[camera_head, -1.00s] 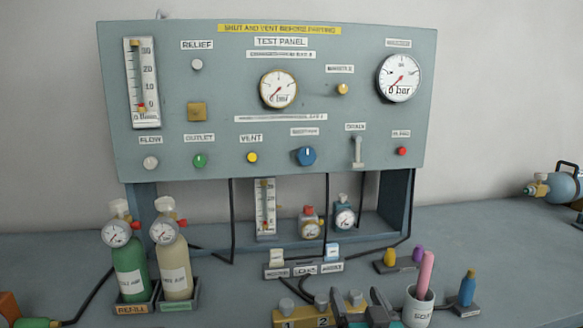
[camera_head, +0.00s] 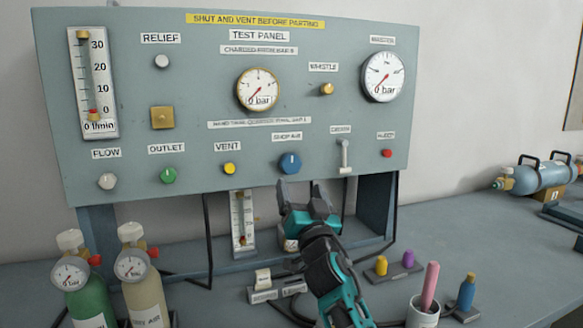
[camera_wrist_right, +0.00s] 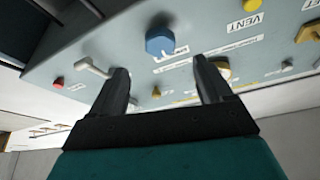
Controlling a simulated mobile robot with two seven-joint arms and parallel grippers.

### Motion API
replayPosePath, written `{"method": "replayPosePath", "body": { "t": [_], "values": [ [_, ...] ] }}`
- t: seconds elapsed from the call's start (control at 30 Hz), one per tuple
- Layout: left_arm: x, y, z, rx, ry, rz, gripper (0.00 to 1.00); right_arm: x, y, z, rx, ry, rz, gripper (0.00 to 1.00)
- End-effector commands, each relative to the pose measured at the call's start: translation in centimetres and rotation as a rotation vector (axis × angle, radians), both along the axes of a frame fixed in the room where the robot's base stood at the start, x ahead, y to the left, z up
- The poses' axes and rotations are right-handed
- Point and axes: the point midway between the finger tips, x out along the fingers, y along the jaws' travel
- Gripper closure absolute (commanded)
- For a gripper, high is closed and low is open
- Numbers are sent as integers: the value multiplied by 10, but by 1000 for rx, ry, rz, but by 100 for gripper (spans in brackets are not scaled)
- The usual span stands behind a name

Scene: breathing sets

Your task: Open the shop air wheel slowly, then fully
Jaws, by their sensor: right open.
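The shop air wheel is a blue round knob (camera_head: 290,163) with a pale pointer mark, low on the test panel under a "SHOP AIR" label. It also shows in the right wrist view (camera_wrist_right: 160,41), ahead of the fingers and just above the gap between them. My right gripper (camera_head: 304,190) is open and empty, a little below the blue knob and apart from it. Its two dark fingers (camera_wrist_right: 163,82) stand spread in the right wrist view. Both gauges, the smaller (camera_head: 258,89) and the larger (camera_head: 383,76), show "0 bar". My left gripper is not in view.
The yellow vent knob (camera_head: 229,169) is left of the blue knob; a grey lever (camera_head: 344,156) and a red button (camera_head: 386,153) are right. Two gauged bottles, green (camera_head: 88,303) and cream (camera_head: 146,296), stand at left. A cup (camera_head: 423,313) stands at front right.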

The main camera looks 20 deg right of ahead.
Motion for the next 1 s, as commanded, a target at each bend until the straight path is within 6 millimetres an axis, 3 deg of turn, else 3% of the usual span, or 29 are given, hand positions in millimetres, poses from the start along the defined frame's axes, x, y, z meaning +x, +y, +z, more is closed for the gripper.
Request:
{"method": "replayPosePath", "body": {
  "t": [0.2, 0.5, 1.0],
  "values": [
    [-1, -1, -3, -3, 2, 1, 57, 37, -3, 16, -2, -1, 0, 21],
    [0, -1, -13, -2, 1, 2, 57, 72, -6, 27, -1, 0, -1, 21],
    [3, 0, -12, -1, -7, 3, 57, 81, -6, 32, -1, 1, 0, 23]
  ]
}}
